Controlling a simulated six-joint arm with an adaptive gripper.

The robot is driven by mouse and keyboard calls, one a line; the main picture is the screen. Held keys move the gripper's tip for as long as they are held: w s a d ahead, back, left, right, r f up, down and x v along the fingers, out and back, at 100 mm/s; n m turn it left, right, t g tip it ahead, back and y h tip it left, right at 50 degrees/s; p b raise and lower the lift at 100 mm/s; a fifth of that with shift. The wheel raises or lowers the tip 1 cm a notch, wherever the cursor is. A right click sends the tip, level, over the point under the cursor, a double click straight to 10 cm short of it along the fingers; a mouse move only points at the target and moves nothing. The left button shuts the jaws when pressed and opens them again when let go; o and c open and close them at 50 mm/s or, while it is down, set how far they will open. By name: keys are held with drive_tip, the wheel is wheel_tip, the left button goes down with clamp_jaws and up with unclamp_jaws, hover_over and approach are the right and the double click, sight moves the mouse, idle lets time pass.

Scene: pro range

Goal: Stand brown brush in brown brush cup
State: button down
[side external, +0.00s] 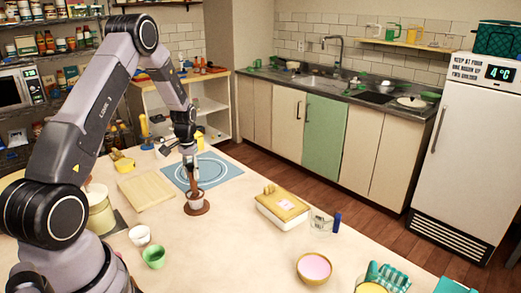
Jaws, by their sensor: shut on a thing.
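My gripper (190,162) points down over the pale table and is shut on the brown brush (194,184), which hangs roughly upright below it. The brush cup (196,202), pale with brown around it, stands on a brown round base directly below my gripper. The lower end of the brush overlaps the cup's mouth in the picture. I cannot tell from this one view how deep it sits inside or whether it touches the cup's bottom.
A blue mat (227,178) with white rings lies behind the cup, and a wooden board (147,191) lies to its left. A white cup (139,235) and green cup (154,257) stand at front left. Table between is clear.

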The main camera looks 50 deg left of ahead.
drive_tip(key=c, duration=0.8)
unclamp_jaws()
drive_tip(key=shift+c, duration=0.2)
drive_tip(key=shift+r, duration=0.5)
drive_tip(key=r, duration=1.1)
drive_tip(key=shift+d+r, duration=0.2)
drive_tip(key=s+d+r+m+t, duration=0.2)
drive_tip(key=s+d+r, duration=0.1)
drive_tip(key=d+r, duration=0.85)
drive_tip(key=s+d+r+m+t, duration=0.1)
drive_tip(key=s+d+r+m, duration=0.1)
drive_tip(key=s+d, duration=0.5)
drive_tip(key=s+d+r+m+t, duration=0.1)
drive_tip(key=s+d, duration=0.5)
drive_tip(key=s, duration=0.6)
wheel_tip(320, 180, up, 2)
drive_tip(key=shift+s+d+r+m+t, duration=0.15)
drive_tip(key=shift+d+r+m+t, duration=0.2)
drive_tip(key=shift+t, duration=0.45)
